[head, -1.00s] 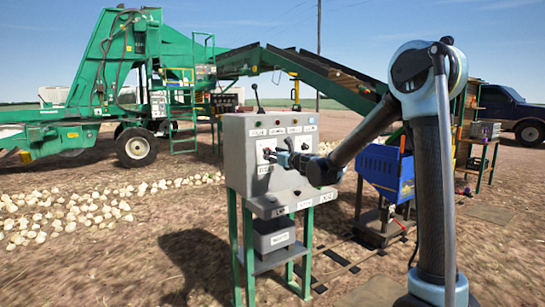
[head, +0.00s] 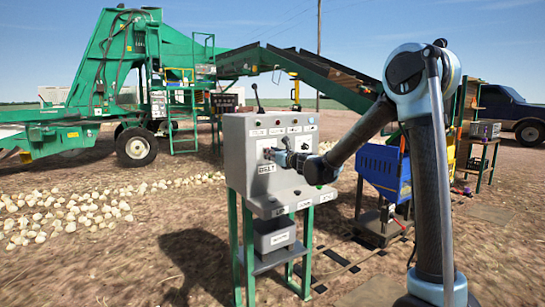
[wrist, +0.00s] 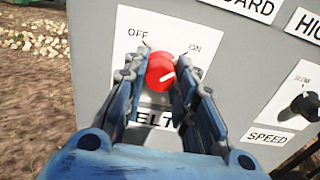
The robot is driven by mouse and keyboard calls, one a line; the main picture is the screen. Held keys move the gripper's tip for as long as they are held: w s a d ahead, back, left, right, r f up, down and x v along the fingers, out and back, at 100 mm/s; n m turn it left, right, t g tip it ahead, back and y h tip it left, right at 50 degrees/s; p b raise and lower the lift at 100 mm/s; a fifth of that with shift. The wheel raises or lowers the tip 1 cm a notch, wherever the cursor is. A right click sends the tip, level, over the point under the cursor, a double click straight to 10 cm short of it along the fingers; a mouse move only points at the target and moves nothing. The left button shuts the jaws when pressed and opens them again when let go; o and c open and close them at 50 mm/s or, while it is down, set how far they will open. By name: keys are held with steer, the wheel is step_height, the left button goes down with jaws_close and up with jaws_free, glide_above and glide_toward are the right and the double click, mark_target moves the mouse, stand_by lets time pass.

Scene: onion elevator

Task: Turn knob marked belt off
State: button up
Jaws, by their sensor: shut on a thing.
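The red belt knob (wrist: 160,72) is on a white plate between the printed words OFF, upper left, and ON, upper right. Its white pointer line points to the right, on the ON side. The label below it, partly hidden by my fingers, reads BELT. My gripper (wrist: 159,84) is shut on the knob, one finger on each side. In the head view my gripper (head: 277,156) reaches the front of the grey control box (head: 240,150) from the right and hides the knob.
A black SPEED knob (wrist: 303,105) is right of the belt knob. The box stands on green legs (head: 248,250) with a lever (head: 257,98) on top. A blue bin (head: 381,168) stands to the right. Onions (head: 75,213) lie on the ground at left.

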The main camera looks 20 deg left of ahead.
steer(key=shift+n, duration=0.3)
steer(key=shift+s+n, duration=0.1)
steer(key=shift+n, duration=8.5)
steer(key=o, duration=1.1)
steer(key=shift+c, duration=0.2)
steer(key=v, duration=1.1)
steer(key=shift+s+d, duration=0.2)
steer(key=shift+d, duration=0.15)
